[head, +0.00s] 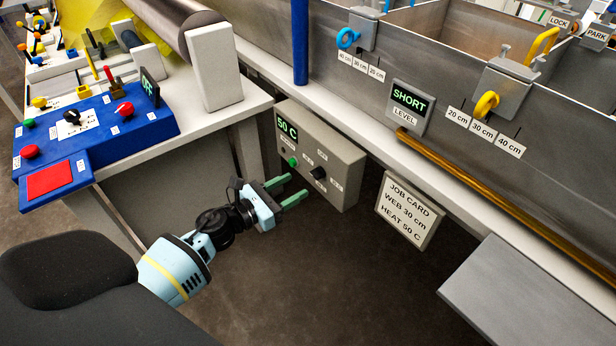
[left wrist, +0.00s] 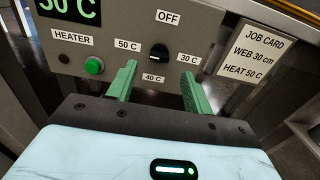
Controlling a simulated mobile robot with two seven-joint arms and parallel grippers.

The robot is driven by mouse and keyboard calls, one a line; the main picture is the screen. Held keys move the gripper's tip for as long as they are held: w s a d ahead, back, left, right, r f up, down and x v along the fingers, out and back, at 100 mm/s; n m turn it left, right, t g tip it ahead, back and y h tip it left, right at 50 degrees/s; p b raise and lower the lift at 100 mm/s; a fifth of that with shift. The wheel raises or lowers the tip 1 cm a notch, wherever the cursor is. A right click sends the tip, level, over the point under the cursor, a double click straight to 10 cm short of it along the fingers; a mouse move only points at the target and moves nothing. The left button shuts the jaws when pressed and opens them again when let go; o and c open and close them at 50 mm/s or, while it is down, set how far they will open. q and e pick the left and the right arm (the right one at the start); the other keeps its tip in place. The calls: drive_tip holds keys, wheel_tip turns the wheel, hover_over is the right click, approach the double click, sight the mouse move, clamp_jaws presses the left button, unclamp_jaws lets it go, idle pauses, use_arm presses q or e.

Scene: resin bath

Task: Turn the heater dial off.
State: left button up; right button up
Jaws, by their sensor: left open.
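The heater box (head: 340,190) is grey and hangs under the bench edge, with a green-lit display (head: 287,128) reading 50 C. Its black dial (head: 318,173) sits on the front face; it also shows in the left wrist view (left wrist: 158,52). Labels around it read OFF above, 50 C left, 30 C right and 40 C below. I cannot tell surely where its pointer stands. My left gripper (head: 296,188) is open and empty, its green fingers toward the box. In the left wrist view the fingertips (left wrist: 160,74) lie either side of the dial's line, apart from it. My right gripper is out of view.
A green button (left wrist: 94,65) labelled HEATER sits left of the dial. A job card (head: 409,210) reading WEB 30 cm, HEAT 50 C hangs to the right. A blue control panel (head: 150,118) is at left. A grey plate (head: 530,290) juts out at lower right.

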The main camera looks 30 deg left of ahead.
sight(313, 176)
use_arm(q)
drive_tip(key=x, duration=0.6)
drive_tip(key=shift+s, duration=0.1)
drive_tip(key=c, duration=1)
